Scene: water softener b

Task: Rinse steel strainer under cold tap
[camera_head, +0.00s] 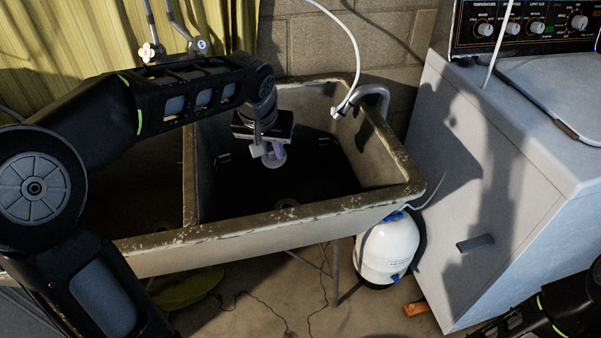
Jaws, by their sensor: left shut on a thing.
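My left gripper (266,148) is over the right basin of the sink (400,192), pointing down. It is shut on a small round greyish thing, which looks like the steel strainer (275,158). The strainer hangs below the fingers, inside the basin opening and above its dark floor. A tap with a blue mark (201,46), apparently the cold one, is on a pipe behind my left arm. A tap with a reddish mark (149,53) is to its left. The spout is hidden behind my arm, and no running water shows. Part of my right arm shows at the lower right; its gripper is out of view.
A drain (290,208) shows on the right basin's floor. A white hose (354,70) and a grey curved pipe (374,91) hang over its back right rim. A white tank (387,249) stands below, beside a washing machine (500,170). A yellow-green curtain (80,40) hangs behind.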

